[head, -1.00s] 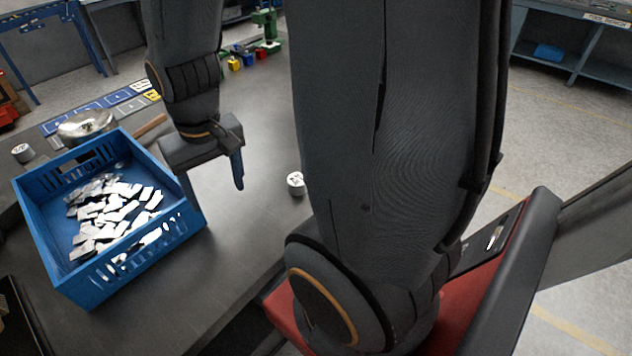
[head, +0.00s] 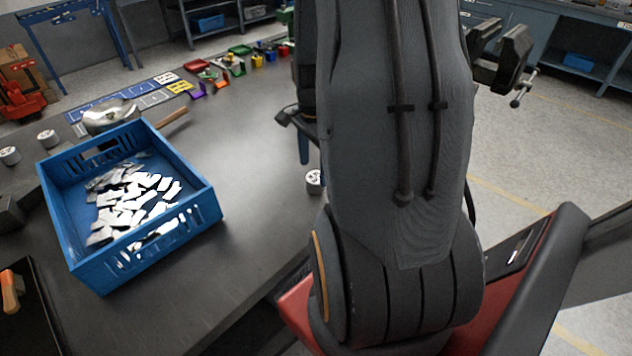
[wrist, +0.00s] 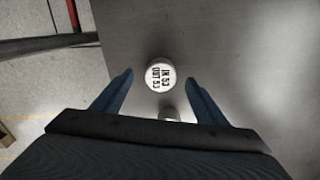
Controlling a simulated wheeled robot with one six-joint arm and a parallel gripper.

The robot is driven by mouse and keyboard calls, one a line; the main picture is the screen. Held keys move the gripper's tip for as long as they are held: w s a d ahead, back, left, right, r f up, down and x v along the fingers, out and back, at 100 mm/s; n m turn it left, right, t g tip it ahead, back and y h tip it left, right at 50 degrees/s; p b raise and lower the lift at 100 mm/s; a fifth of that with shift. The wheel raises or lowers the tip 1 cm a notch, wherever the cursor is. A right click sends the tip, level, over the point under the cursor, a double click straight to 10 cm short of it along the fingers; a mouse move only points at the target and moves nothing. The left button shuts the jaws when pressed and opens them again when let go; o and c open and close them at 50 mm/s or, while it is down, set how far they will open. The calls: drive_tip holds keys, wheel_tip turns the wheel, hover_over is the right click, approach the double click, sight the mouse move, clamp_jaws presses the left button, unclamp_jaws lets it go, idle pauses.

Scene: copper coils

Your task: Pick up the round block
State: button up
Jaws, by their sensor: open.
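The round block (wrist: 160,76) is a short white cylinder with black print on top. In the wrist view it stands on the dark table between and slightly ahead of my fingertips. In the head view the block (head: 314,182) shows at the left edge of my arm, partly hidden by it. My gripper (wrist: 159,78) is open and empty, one blue finger on each side of the block; its height above the table is hard to judge. In the head view my arm hides most of the gripper, with one blue finger (head: 303,150) showing.
A blue crate (head: 205,215) with metal pieces stands left on the table. Two similar white cylinders (head: 9,156) (head: 47,138) stand beyond it. A vise (head: 505,62) is at upper right. The table between crate and block is clear.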

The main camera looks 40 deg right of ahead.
sight(315, 177)
drive_tip(key=shift+d+f+p, duration=0.15)
drive_tip(key=shift+f+p, duration=0.25)
drive_tip(key=shift+f, duration=0.9)
drive_tip(key=shift+d+f+p, duration=0.1)
drive_tip(key=shift+f+p, duration=0.3)
drive_tip(key=shift+f, duration=0.9)
drive_tip(key=shift+w, duration=0.1)
drive_tip(key=c, duration=1.3)
drive_tip(key=shift+r, duration=0.1)
